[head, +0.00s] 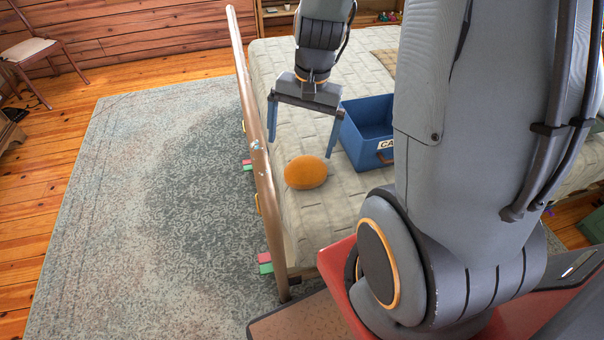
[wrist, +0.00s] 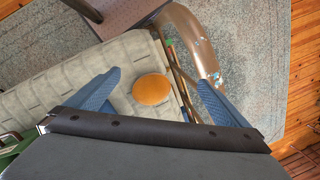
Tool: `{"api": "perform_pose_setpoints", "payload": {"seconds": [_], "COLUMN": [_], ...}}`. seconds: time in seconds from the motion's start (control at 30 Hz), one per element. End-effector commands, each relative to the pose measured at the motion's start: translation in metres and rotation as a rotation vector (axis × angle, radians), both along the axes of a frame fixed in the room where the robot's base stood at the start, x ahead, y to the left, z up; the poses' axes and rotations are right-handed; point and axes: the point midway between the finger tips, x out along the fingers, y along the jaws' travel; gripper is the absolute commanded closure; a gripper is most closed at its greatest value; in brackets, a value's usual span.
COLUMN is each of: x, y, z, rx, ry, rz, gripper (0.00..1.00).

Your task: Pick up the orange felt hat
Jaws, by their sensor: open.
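The orange felt hat (head: 306,172) is a rounded orange dome lying on the pale quilted bed (head: 300,225), close to the bed's wooden rail. My gripper (head: 301,148) is open above the bed, with its two blue fingers apart and pointing down. It is a little above and behind the hat in the head view, and nothing is between the fingers. In the wrist view the hat (wrist: 151,89) shows between the two open fingers (wrist: 160,88), apart from both. How high the fingers are above the hat is hard to tell.
A blue box (head: 367,130) with a white label stands on the bed, right of the hat and close to my right finger. The wooden rail (head: 262,165) runs along the bed's left edge. A patterned rug (head: 130,200) covers the floor; a chair (head: 35,50) stands far left.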

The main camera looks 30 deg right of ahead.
Motion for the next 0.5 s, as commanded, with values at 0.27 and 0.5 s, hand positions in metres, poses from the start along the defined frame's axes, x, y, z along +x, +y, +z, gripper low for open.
{"api": "perform_pose_setpoints", "payload": {"seconds": [0.27, 0.5], "x": [0.065, 0.085], "y": [-0.069, -0.095], "z": [-0.128, -0.169], "rx": [0.192, 0.273], "ry": [0.151, 0.207], "rz": [-0.759, -1.035], "gripper": [0.0, 0.0]}}
